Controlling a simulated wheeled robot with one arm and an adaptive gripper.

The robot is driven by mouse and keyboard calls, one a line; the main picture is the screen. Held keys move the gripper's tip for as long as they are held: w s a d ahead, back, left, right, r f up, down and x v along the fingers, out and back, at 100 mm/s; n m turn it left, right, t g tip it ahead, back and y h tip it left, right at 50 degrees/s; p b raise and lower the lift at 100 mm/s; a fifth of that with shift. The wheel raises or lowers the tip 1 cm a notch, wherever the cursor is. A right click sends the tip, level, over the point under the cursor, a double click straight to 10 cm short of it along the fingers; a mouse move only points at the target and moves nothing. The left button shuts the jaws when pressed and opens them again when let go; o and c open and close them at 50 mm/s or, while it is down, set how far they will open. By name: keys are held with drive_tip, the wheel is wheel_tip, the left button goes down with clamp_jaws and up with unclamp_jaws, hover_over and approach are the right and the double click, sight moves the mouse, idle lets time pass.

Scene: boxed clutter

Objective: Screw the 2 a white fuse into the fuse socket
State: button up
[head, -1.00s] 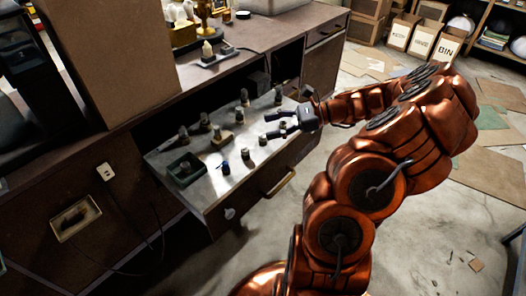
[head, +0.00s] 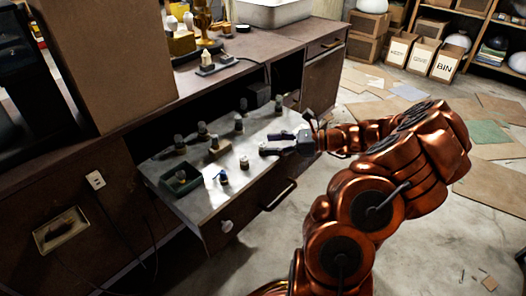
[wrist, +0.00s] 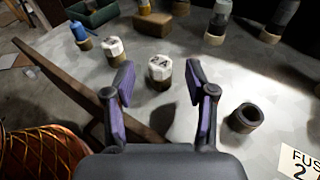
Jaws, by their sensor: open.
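A white-topped fuse (wrist: 159,68) marked "2A" stands upright on the metal drawer top, just beyond and between my open fingertips in the wrist view. A second white-topped fuse (wrist: 113,48) stands to its left, also visible in the head view (head: 244,162). My gripper (wrist: 161,78) is open and empty, with dark fingers and purple pads; in the head view it reaches left, low over the surface (head: 274,145). A dark round empty ring, seemingly a socket (wrist: 245,118), lies right of the right finger. A partly cut-off label (wrist: 302,161) beside it reads "FUS" and "2".
A blue fuse (wrist: 80,36) stands at the left, near a green tray (head: 180,179). Several dark-based bulb-like pieces, including one (head: 239,123), stand farther back. The drawer's brown front edge (wrist: 75,85) runs close to my left finger.

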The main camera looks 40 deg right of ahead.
drive_tip(key=shift+w+a+f, duration=0.15)
drive_tip(key=shift+w+a, duration=0.35)
drive_tip(key=c, duration=1)
drive_tip(key=shift+c, duration=0.2)
